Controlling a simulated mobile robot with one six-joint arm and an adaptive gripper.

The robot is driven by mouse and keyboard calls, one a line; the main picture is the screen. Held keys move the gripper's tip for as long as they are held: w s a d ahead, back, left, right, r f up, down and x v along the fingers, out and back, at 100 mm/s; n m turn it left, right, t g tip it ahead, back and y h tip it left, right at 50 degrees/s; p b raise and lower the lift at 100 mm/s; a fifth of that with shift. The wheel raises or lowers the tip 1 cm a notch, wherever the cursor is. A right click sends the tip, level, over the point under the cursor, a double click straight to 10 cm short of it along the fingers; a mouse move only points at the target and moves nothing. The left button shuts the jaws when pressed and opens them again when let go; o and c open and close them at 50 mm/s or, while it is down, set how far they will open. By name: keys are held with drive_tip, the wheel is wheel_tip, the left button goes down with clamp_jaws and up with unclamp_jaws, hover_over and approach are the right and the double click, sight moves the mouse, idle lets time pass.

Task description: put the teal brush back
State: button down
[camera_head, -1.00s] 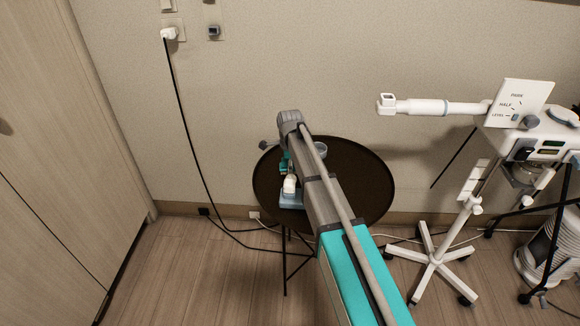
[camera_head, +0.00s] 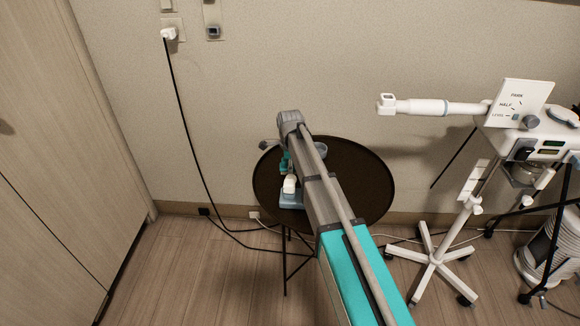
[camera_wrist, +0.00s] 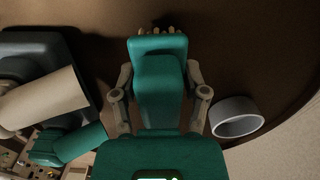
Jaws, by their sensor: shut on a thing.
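My gripper (camera_wrist: 158,98) points down over the dark round table, its two grey-tan fingers on either side of a teal block. The teal brush (camera_wrist: 157,47) appears to be this block, with small tan tips at its top edge in the wrist view. The fingers are closed against it. In the head view my arm hides most of the gripper. A small teal part (camera_head: 285,162) shows there left of the arm's end; I cannot tell if it is brush or gripper.
The round table (camera_head: 365,190) carries a grey ring-shaped cup (camera_wrist: 237,118), right of my gripper. Left of it is a dark grey unit with a cream cylinder (camera_wrist: 45,100) and a teal cylinder (camera_wrist: 72,146). A white wheeled stand (camera_head: 435,258) stands to the right.

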drive_tip(key=shift+f+b, duration=0.65)
idle(1.1)
unclamp_jaws()
idle(0.4)
drive_tip(key=shift+r, duration=0.25)
idle(0.4)
drive_tip(key=shift+r+p, duration=3.5)
drive_tip(key=shift+p, duration=0.25)
drive_tip(key=shift+r+p, duration=0.25)
drive_tip(key=shift+p, duration=0.05)
drive_tip(key=shift+f, duration=0.2)
